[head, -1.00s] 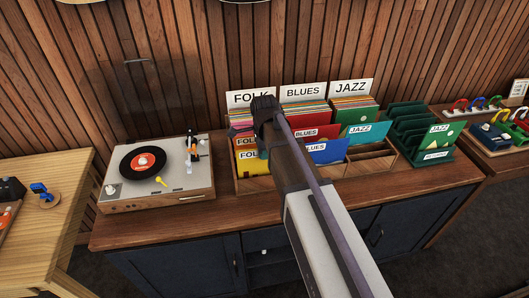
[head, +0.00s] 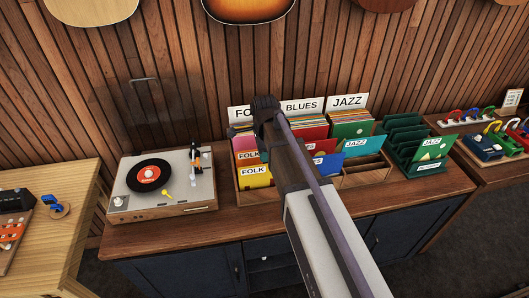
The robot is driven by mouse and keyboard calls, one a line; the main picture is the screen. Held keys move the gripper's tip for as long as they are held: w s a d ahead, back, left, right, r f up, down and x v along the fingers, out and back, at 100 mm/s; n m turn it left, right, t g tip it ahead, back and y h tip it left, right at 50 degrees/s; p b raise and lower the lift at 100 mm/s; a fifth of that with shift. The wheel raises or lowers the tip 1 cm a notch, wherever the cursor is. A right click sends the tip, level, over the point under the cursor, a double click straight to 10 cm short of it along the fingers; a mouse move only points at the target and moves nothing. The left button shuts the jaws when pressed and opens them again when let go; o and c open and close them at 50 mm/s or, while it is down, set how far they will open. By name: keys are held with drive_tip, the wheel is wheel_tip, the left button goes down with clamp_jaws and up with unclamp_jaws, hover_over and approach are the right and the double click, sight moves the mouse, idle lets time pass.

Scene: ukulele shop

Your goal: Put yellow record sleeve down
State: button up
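The yellow record sleeve (head: 255,181), labelled FOLK, stands in the front left slot of the wooden record rack (head: 364,181) on the cabinet. My arm hides its right part. My gripper (head: 265,104) shows from behind, in front of the tall FOLK divider (head: 239,114) and above the rack. It appears apart from the yellow sleeve. The fingers are dark and small, and their opening is hidden.
A turntable (head: 120,203) stands left of the rack. Blue (head: 328,167) and teal (head: 364,146) sleeves stand in neighbouring slots. A green slotted rack (head: 412,169) is on the right. Guitars (head: 252,10) hang on the wall above.

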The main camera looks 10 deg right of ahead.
wheel_tip(320, 180, up, 6)
drive_tip(key=r+p, duration=0.1)
drive_tip(key=p, duration=0.3)
drive_tip(key=s+n, duration=1.6)
drive_tip(key=n, duration=0.2)
drive_tip(key=shift+s+f+n, duration=0.25)
drive_tip(key=shift+f+n, duration=0.05)
drive_tip(key=shift+f, duration=0.15)
wheel_tip(320, 180, down, 7)
drive_tip(key=b, duration=0.7)
drive_tip(key=shift+r, duration=0.1)
